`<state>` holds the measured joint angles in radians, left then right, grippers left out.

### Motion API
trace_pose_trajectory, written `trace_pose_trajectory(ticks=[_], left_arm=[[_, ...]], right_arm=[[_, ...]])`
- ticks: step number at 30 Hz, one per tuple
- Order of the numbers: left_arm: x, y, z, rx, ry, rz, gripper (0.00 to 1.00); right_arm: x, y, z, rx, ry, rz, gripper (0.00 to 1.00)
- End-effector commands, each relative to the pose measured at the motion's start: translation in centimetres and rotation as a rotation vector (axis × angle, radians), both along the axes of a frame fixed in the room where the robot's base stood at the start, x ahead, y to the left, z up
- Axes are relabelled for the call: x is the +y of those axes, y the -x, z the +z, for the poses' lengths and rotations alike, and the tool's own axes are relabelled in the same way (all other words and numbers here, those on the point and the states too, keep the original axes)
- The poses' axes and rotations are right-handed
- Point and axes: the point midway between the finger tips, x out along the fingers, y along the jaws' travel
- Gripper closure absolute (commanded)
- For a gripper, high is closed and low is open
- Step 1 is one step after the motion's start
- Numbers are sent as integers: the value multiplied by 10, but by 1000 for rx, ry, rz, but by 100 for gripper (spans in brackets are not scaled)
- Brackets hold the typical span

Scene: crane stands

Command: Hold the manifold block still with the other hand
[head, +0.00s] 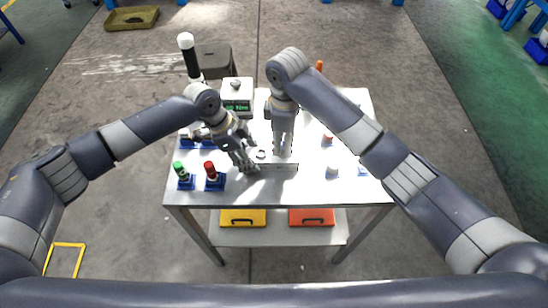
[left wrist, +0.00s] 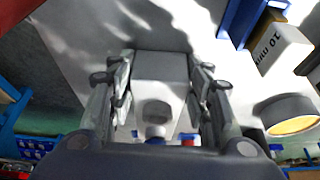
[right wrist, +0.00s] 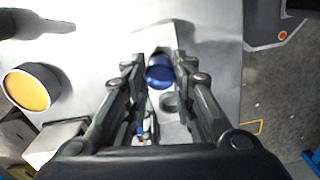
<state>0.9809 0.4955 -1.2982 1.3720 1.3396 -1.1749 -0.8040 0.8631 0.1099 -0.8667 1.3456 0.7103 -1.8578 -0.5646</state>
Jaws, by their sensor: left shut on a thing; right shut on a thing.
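The grey manifold block (head: 284,167) lies near the front middle of the white table (head: 300,196). My left gripper (head: 252,168) is at its left end. In the left wrist view the block (left wrist: 160,72) sits between the closed left fingers (left wrist: 160,95), with a round port on its face. My right gripper (head: 281,153) points down over the block from behind. In the right wrist view a blue round part (right wrist: 160,72) sits between the right fingertips (right wrist: 160,68), close to the block's grey surface and a dark round port (right wrist: 170,102). Their exact contact is hidden.
Green-topped (head: 183,175) and red-topped (head: 213,175) pieces stand in blue holders at the table's front left. A white box with a green display (head: 238,96) stands behind. A white round piece (head: 333,171) is at right. Yellow (head: 243,217) and red (head: 311,217) bins sit below.

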Motion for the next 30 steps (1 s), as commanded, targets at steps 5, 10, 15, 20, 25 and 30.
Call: trace_pose_trajectory(ticks=[5,10,15,20,25,30], left_arm=[[1,1,-2,3,-3,1,87],[1,1,-2,3,-3,1,87],[1,1,-2,3,-4,1,87],[1,1,-2,3,-4,1,87],[2,1,-2,3,-4,1,87],[1,1,-2,2,-4,0,87]], right_arm=[[0,-1,1,-3,-1,94,100],[0,-1,2,-4,0,95,100],[0,-2,2,-5,0,139,100],[-1,-2,3,-5,1,338,100],[0,-1,3,-5,-1,454,100],[0,-1,5,-3,-1,451,100]])
